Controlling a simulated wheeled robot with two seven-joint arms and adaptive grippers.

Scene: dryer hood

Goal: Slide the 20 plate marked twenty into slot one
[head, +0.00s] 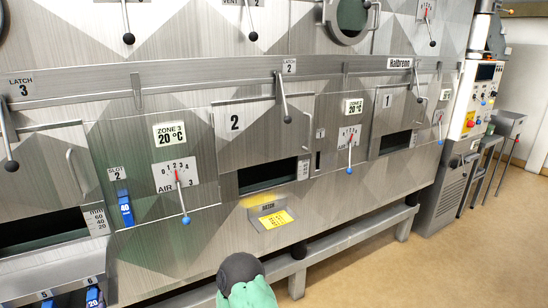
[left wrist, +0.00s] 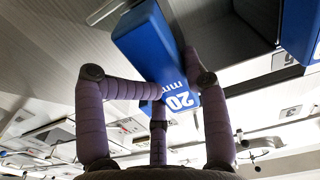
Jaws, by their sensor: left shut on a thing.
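The blue plate marked 20 mm (left wrist: 150,42) is held in my left gripper (left wrist: 172,78), whose purple fingers close around its sides in the left wrist view. The plate is tilted in that view, with its white 20 near the fingers. The left gripper cannot be made out in the head view. A small dark opening (head: 318,160) lies right of hatch 2 under a small label (head: 320,133) too small to read. I cannot tell whether it is slot one. Slot 2 (head: 117,173) holds a blue plate marked 40 (head: 125,209).
Another blue plate (left wrist: 300,30) is close by in the left wrist view, near a label 5 (left wrist: 290,58). Blue plates (head: 94,297) sit at the lower left of the head view. A rail (head: 340,241) runs along the machine's foot. The floor (head: 470,240) at right is clear.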

